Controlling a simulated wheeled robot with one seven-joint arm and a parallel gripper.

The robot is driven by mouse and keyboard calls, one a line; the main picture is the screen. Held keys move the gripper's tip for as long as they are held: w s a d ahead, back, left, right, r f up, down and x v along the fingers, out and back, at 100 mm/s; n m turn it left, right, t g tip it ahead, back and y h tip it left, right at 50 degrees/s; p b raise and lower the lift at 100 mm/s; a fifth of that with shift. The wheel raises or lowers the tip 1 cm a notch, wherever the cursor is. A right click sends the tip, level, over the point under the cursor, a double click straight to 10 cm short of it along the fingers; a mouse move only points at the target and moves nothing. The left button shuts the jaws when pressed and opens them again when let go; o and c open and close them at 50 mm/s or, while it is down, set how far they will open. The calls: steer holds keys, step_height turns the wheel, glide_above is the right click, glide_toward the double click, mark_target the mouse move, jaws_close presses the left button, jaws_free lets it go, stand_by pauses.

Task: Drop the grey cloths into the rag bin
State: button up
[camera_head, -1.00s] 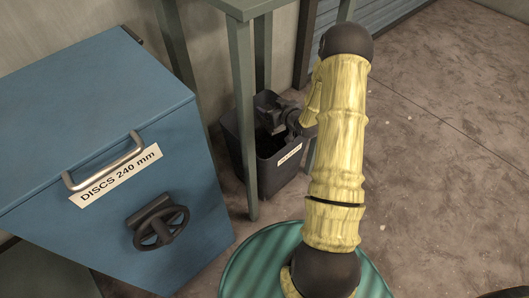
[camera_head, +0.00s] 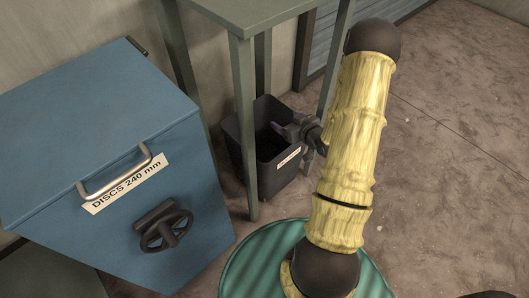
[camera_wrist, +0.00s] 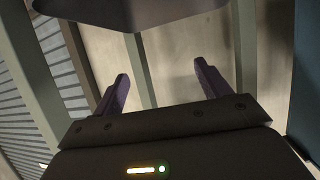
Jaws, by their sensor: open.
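The rag bin is most likely the dark open-topped bin (camera_head: 248,172) with a white label on its front, standing on the floor under the green table. My gripper (camera_head: 278,128) is at the right side of the bin's mouth, over or just inside the rim; its exact height is hard to tell. In the wrist view my gripper (camera_wrist: 162,80) shows two purple-grey fingers spread apart with nothing between them. The bin's inside is dark and its contents cannot be made out. I see no grey cloth in either view.
A blue cabinet (camera_head: 85,120) labelled "DISCS 240 mm", with a handle and handwheel, stands left. The green table (camera_head: 262,12) has legs close around the bin and gripper. A teal round surface (camera_head: 262,262) lies below my arm. Floor at right is clear.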

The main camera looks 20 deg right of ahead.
steer(key=p+v, duration=0.1)
steer(key=v, duration=0.6)
steer(key=shift+p, duration=0.3)
stand_by(0.4)
